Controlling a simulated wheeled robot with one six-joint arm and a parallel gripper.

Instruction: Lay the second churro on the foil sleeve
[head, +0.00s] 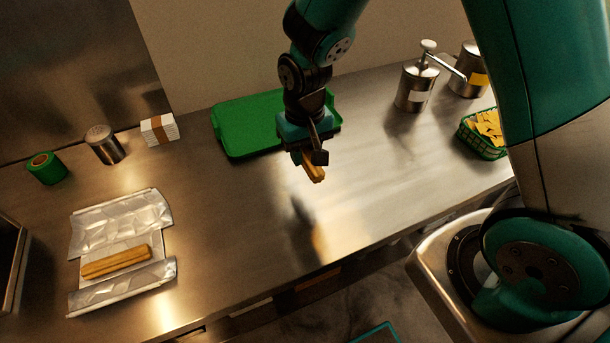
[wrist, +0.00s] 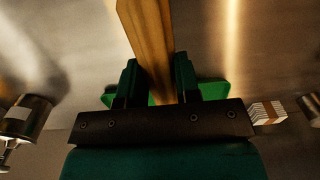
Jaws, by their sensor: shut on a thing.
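My gripper (head: 309,154) is shut on a golden-brown churro (head: 314,172) and holds it above the steel counter, in front of the green tray. In the wrist view the churro (wrist: 152,45) sits between the two fingers (wrist: 155,85) and runs out past the top edge of the picture. The foil sleeve (head: 118,220) lies open on the counter at the left, its two sides folded up. One churro (head: 115,262) lies in the sleeve along its length. The gripper is well to the right of the sleeve.
The green tray (head: 236,150) looks empty where it shows. A shaker (head: 104,145), a napkin stack (head: 159,130) and a green roll (head: 47,168) stand along the back left. A pump canister (head: 415,85) and a basket of chips (head: 484,136) are at the right. The middle counter is clear.

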